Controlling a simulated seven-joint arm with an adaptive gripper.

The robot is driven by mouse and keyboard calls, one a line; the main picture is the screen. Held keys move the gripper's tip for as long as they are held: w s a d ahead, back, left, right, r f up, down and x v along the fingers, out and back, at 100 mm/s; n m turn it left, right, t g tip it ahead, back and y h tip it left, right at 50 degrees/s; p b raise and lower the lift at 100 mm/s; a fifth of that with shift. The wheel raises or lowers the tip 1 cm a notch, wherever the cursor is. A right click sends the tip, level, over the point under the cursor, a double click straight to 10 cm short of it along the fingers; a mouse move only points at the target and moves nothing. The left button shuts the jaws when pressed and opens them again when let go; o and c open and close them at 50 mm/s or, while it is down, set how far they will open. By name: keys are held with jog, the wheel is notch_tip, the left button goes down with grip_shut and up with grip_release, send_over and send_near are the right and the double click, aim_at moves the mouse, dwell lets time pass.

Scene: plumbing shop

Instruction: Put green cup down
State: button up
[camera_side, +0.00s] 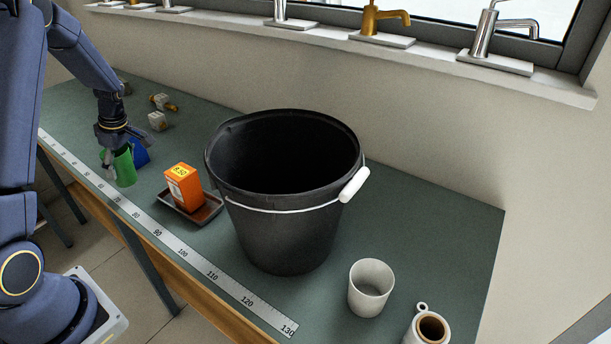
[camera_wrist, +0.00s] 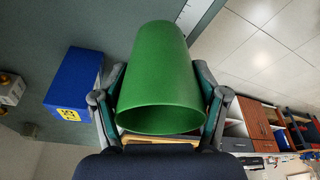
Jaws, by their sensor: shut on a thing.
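The green cup (camera_side: 124,167) is at the left part of the bench, by the ruler strip, in the side view. In the wrist view the green cup (camera_wrist: 158,75) fills the middle, with its open rim toward the camera. My gripper (camera_side: 113,158) is shut on the green cup, and its fingers (camera_wrist: 160,105) press on both sides of it. I cannot tell from these views whether the cup's base touches the bench.
A blue box (camera_side: 139,152) stands close beside the cup. An orange box (camera_side: 183,185) sits on a small tray (camera_side: 212,211). A large black bucket (camera_side: 285,230) and a white cup (camera_side: 371,288) stand further right. Small fittings (camera_side: 158,120) lie behind. The ruler (camera_side: 210,272) runs along the front edge.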

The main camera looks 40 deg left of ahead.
aim_at(128, 174)
jog(key=shift+w+a+f, duration=0.3)
jog(key=shift+w+f, duration=0.05)
jog(key=shift+f, duration=0.15)
jog(key=shift+w+a+f, duration=0.1)
jog(key=shift+w+f, duration=0.05)
jog(key=shift+f, duration=1.6)
jog(key=o, duration=1.2)
jog(key=shift+c, duration=0.2)
